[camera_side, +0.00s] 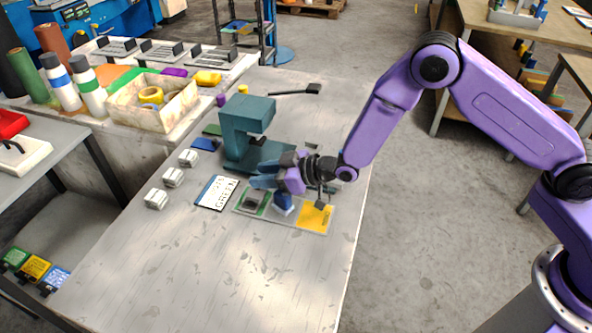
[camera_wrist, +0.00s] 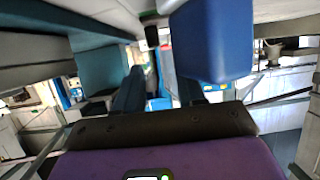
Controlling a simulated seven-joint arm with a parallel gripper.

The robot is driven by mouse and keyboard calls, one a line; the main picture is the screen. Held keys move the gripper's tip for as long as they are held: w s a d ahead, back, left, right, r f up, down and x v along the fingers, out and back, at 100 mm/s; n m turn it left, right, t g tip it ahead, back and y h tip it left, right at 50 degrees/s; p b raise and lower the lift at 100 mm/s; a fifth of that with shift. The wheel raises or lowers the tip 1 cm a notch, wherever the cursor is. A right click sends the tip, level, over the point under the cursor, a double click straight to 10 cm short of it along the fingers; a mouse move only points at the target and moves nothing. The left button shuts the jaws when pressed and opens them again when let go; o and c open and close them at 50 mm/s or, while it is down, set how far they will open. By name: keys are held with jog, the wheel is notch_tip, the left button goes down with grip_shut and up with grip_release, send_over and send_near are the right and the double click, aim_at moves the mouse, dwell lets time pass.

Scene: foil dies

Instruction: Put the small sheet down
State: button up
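My gripper (camera_side: 275,183) is low over the table, in front of the teal press (camera_side: 240,135). In the wrist view its two dark blue fingers (camera_wrist: 160,88) stand apart, with no sheet visible between them. A blue block (camera_wrist: 210,45) is large beside the right finger; it also shows under the gripper in the side view (camera_side: 283,204). A flat tray (camera_side: 285,222) has a green part (camera_side: 246,208) with a dark block and a yellow part (camera_side: 313,220) with a black piece. A white card with dark lettering (camera_side: 216,192) lies left of it. I cannot tell which piece is the small sheet.
Flat green (camera_side: 212,130) and blue (camera_side: 204,144) pieces lie left of the press. Several small grey blocks (camera_side: 173,177) line the table's left side. A black-ended tool (camera_side: 300,90) lies behind the press. The table front (camera_side: 220,280) is clear.

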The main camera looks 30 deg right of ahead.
jog(key=v, duration=1.1)
jog(key=shift+s+r, duration=0.15)
jog(key=shift+r, duration=0.05)
jog(key=s+d+r+n+g+h, duration=0.1)
jog(key=s+d+r+g+h, duration=0.2)
jog(key=s+d, duration=0.3)
jog(key=s+d+r+n+g+h, duration=0.1)
jog(key=s+d+r+g+h, duration=0.2)
jog(key=s+d, duration=0.4)
jog(key=s+d+r+n+g+h, duration=0.1)
jog(key=s+d+r+g+h, duration=0.2)
jog(key=s, duration=1.4)
jog(key=d+r, duration=0.2)
jog(key=d, duration=0.2)
jog(key=shift+d, duration=0.2)
jog(key=shift+w, duration=0.1)
